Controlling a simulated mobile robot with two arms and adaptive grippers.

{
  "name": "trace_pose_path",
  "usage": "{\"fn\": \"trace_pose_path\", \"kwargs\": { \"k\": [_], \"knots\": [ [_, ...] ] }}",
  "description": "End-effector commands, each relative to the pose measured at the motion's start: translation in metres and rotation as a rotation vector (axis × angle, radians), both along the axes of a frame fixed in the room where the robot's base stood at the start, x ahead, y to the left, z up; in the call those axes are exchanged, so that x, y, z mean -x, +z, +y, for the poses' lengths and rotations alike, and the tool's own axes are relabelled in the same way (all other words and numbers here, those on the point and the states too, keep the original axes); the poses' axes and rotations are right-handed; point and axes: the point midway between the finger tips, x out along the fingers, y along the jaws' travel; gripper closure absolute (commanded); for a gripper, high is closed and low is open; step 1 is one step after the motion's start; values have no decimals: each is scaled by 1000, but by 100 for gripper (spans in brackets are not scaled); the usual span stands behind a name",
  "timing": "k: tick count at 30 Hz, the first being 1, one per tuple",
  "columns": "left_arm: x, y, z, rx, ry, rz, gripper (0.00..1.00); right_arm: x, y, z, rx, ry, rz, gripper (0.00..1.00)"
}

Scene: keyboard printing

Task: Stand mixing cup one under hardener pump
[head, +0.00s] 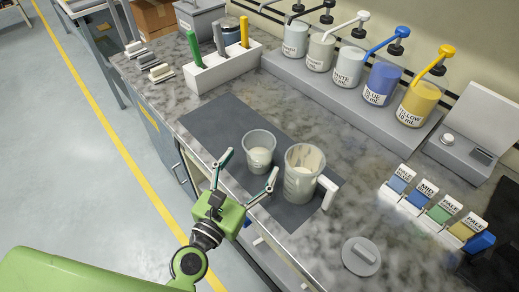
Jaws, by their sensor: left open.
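A clear cup (259,151) with pale contents stands upright on the dark mat; it appears to be a mixing cup, but no number is readable. My left gripper (250,167) is open at the near side of this cup, its fingertips spread to its left and lower right. I cannot tell whether they touch it. A row of pump bottles stands on a grey raised base at the back. The two leftmost, a pale one (295,40) and a cream one (319,52), have labels too small to read, so I cannot tell which is hardener. My right gripper is out of view.
A larger handled jug (301,182) stands close right of the cup. White (348,68), blue (381,84) and yellow (416,104) pump bottles continue the row. A white tool holder (222,72), colour cards (433,208), scale (462,151) and round lid (361,256) surround the mat (212,122).

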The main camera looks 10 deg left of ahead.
Motion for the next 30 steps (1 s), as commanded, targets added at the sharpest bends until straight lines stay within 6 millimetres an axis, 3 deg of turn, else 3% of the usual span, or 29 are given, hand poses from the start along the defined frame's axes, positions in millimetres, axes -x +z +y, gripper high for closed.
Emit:
{"fn": "trace_pose_path", "kwargs": {
  "k": [12, 22, 23, 27, 30],
  "knots": [
    [-46, 1, -10, -2, -1, -1, 25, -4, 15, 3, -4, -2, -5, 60],
    [-53, -1, -12, -1, -1, 0, 25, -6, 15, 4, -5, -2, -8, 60],
    [-53, -1, -12, -1, -1, 0, 31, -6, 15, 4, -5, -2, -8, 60],
    [-52, -1, -12, -2, -1, 0, 67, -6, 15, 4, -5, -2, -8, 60],
    [-52, -1, -12, -2, 0, -1, 74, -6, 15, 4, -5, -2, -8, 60]
  ]
}}
